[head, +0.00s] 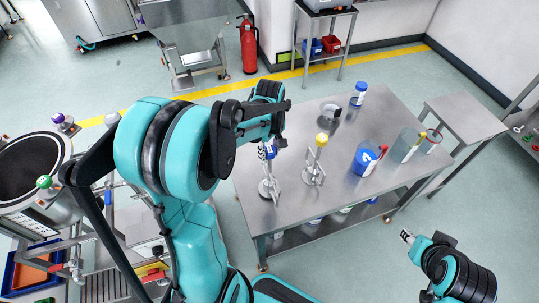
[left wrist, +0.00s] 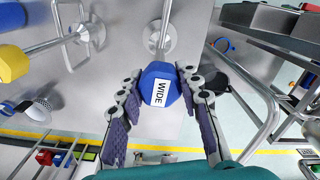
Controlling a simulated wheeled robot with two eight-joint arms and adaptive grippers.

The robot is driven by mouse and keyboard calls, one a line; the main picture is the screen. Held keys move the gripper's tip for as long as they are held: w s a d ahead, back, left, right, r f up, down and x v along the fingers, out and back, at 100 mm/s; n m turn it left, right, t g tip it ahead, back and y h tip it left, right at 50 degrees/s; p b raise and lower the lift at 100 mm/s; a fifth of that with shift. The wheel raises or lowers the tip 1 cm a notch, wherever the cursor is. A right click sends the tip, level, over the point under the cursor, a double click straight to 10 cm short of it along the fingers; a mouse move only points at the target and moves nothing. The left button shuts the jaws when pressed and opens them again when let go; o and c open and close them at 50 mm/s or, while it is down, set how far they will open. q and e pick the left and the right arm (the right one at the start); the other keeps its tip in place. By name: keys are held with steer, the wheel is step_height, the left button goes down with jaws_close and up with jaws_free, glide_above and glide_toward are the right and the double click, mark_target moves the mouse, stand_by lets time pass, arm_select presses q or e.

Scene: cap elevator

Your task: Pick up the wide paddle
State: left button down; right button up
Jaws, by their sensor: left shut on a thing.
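The wide paddle has a blue head labelled "WIDE" (left wrist: 160,86), a thin metal rod and a round metal foot (head: 268,188). It stands roughly upright at the left end of the steel table (head: 300,228). I cannot tell whether its foot touches the tabletop. My left gripper (head: 267,147) is shut on the blue head, with a finger on each side in the left wrist view (left wrist: 158,95). A similar paddle with a yellow head (head: 321,140) stands just right of it. My right gripper (head: 407,237) is off the table's front right; its jaws are too small to read.
On the table stand a grey mug (head: 330,112), a white container with a blue lid (head: 358,93), a blue container (head: 365,158) and a clear container (head: 405,146). A large pot (head: 30,165) stands at the left. A side table (head: 465,118) is at the right.

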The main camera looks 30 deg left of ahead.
arm_select(q)
step_height(320, 180, up, 2)
steer(key=shift+r+p, duration=0.25)
steer(key=shift+p, duration=0.1)
steer(key=s+d+r+p, duration=0.2)
steer(key=s+d+r, duration=0.4)
steer(key=s+d, duration=0.2)
steer(key=shift+d+r+p, duration=0.35)
